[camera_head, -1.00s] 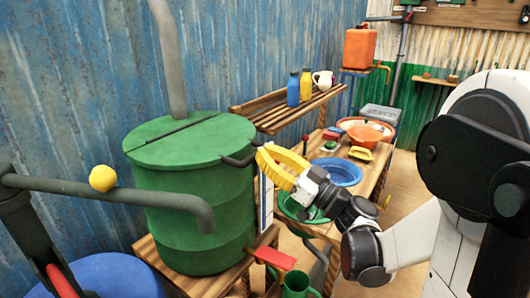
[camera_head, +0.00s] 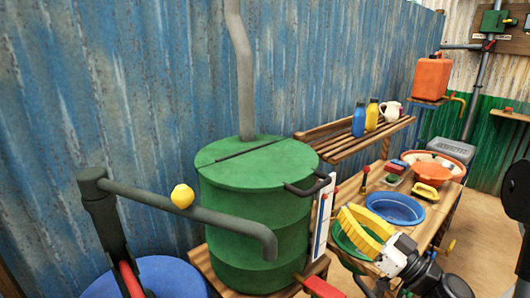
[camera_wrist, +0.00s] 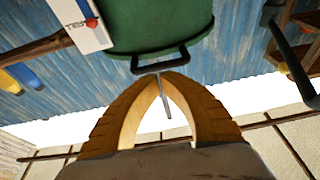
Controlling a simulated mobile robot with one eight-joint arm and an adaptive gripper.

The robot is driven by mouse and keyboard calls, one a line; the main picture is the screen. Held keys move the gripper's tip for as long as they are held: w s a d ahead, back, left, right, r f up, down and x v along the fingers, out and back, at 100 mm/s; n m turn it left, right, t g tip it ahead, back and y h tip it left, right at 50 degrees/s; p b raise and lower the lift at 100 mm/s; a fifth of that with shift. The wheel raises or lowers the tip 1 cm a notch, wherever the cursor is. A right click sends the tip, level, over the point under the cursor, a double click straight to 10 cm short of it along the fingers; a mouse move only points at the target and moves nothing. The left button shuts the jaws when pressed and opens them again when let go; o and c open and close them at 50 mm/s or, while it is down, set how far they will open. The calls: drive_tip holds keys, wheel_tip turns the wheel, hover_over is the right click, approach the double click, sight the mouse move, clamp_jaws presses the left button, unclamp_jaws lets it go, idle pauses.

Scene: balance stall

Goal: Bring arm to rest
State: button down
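My gripper (camera_head: 345,218) shows in the head view to the right of the green drum (camera_head: 250,230), below and right of the drum's dark handle (camera_head: 308,186). Its two yellow fingers appear shut at the tips, with nothing held between them. In the wrist view my gripper (camera_wrist: 160,76) also shows, its fingers arching together at the tips. The picture there is upside down, with the drum (camera_wrist: 160,25) and its handle (camera_wrist: 160,60) beyond the tips. A thin grey strip shows through the gap between the fingers. My upper arm is mostly outside the head view.
A dark pump spout (camera_head: 190,209) with a yellow ball (camera_head: 182,196) crosses in front of the drum. A bench to the right holds a blue basin (camera_head: 395,209) and an orange bowl (camera_head: 440,164). A slatted shelf (camera_head: 352,140) holds bottles and a jug.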

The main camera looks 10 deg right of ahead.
drive_tip(key=s+a+f+m+g+h, duration=0.35)
drive_tip(key=a+f+g, duration=0.5)
drive_tip(key=a, duration=0.35)
drive_tip(key=s+d+f+m+g+h, duration=0.1)
drive_tip(key=s+d+m+g+h, duration=0.1)
drive_tip(key=s+d+h, duration=0.3)
drive_tip(key=s+m+h, duration=0.1)
drive_tip(key=s+h, duration=0.2)
drive_tip(key=s, duration=0.3)
drive_tip(key=shift+s+d+h, duration=0.1)
drive_tip(key=shift+h, duration=0.15)
